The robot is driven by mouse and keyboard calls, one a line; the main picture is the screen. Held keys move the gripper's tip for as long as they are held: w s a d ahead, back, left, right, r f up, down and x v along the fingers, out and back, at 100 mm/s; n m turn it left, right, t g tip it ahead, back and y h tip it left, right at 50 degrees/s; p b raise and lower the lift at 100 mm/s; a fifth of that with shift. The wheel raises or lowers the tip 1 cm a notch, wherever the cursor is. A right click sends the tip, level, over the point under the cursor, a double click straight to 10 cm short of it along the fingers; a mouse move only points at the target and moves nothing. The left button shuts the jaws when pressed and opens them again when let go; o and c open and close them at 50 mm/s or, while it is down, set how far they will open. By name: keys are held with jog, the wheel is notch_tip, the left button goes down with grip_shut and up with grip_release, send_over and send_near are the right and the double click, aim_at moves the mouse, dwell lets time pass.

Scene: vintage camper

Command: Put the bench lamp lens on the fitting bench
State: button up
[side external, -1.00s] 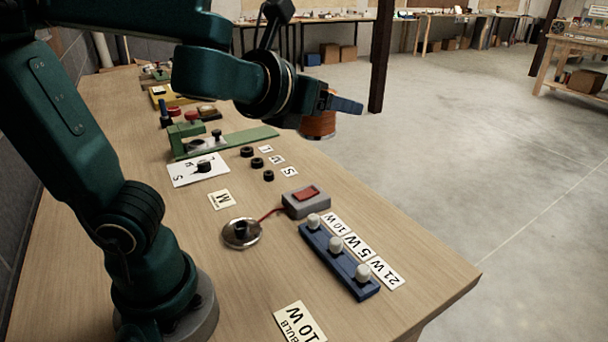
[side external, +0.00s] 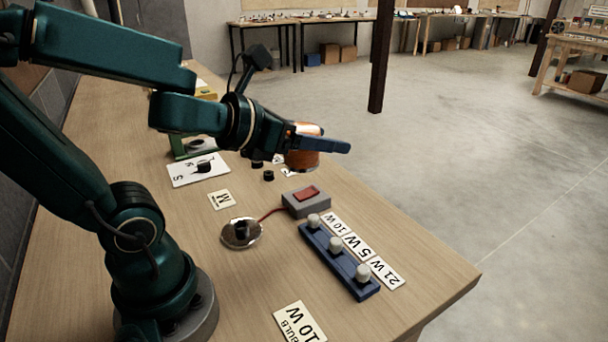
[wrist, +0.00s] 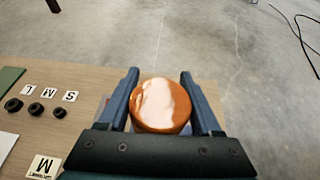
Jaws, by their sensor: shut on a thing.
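An orange, round, cup-like lens (side external: 303,160) is held between the two blue fingers of my gripper (side external: 322,143). In the wrist view the lens (wrist: 162,108) sits between the fingers, its glossy face catching a bright reflection. My gripper is shut on it and holds it above the bench, beyond the switch box. The wooden fitting bench (side external: 235,295) runs along the left. On it lies a round silver lamp base (side external: 228,240) with a dark centre, joined by a red wire to a grey box with a red switch (side external: 306,196).
A blue rack (side external: 335,262) with several white bulbs and wattage cards stands near the bench's right edge. Small black rings (wrist: 35,108) lie beside S, M and L cards. A white card with a dark knob (side external: 198,170) lies farther back. Bare wood surrounds the lamp base.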

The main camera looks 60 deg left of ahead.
jog(key=shift+w+d+r+m+h, duration=0.1)
jog(key=shift+d+m+h, duration=0.2)
jog(key=shift+d+h, duration=0.3)
jog(key=shift+d+r, duration=0.55)
jog(key=shift+d, duration=0.25)
jog(key=n+g+y, duration=1.3)
jog(key=n+y, duration=0.1)
jog(key=n, duration=0.4)
send_over(236, 221)
notch_tip(236, 221, down, 10)
jog(key=shift+f+m, duration=0.2)
jog(key=shift+m, duration=0.1)
jog(key=shift+w+f, duration=0.1)
jog(key=shift+f, duration=4.6)
jog(key=shift+f, duration=0.1)
